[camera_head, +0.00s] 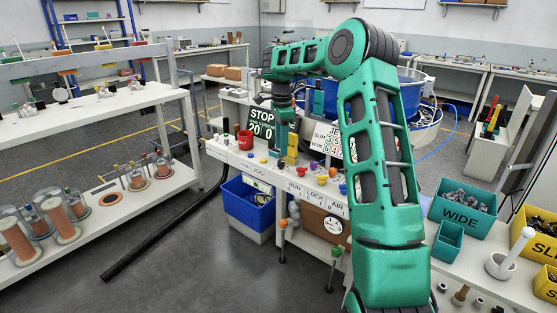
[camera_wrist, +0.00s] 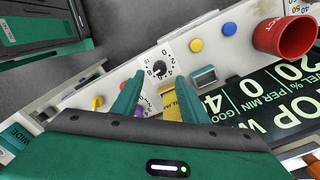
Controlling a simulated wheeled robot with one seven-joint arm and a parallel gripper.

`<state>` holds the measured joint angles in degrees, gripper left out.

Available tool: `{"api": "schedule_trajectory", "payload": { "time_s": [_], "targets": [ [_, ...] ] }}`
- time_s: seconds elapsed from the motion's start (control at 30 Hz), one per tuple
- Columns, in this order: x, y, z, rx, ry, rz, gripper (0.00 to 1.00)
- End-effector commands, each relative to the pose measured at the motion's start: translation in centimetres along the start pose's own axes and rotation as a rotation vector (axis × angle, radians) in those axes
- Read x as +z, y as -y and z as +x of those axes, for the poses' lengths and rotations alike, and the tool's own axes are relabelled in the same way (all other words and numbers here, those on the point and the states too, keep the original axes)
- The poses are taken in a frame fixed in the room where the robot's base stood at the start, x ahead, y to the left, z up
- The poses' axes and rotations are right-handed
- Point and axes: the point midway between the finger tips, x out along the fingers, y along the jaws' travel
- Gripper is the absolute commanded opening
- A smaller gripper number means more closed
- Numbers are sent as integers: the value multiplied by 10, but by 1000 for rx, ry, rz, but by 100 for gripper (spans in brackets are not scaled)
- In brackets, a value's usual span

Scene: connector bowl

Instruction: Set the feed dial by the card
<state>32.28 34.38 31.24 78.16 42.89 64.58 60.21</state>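The dial (camera_wrist: 158,69) is a small black knob on a white plate with numbers around it, in the wrist view just beyond my fingertips. My gripper (camera_wrist: 160,80) is open, its two green fingers apart on either side of the line toward the dial. No contact with the knob shows. A black board with pale writing (camera_wrist: 262,108) lies to the right in the wrist view, reading in part "20", "0" and "4". It stands at the back of the bench in the head view (camera_head: 262,126). A white card with several numbers (camera_head: 326,140) stands right of it, partly hidden by my arm.
A red cup (camera_wrist: 286,38), a blue button (camera_wrist: 229,29) and a yellow button (camera_wrist: 196,45) sit near the dial. A yellow block (camera_wrist: 170,104) shows between my fingers. A blue bin (camera_head: 247,205) is under the bench; a teal WIDE bin (camera_head: 461,215) stands right.

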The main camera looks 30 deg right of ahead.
Motion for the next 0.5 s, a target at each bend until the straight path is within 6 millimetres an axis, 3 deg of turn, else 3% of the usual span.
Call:
{"api": "schedule_trajectory", "payload": {
  "time_s": [0.2, 0.5],
  "targets": [
    [-1, -1, 36, 2, 0, 0, 40],
    [0, 0, 55, -1, 0, -1, 40]
  ]
}}
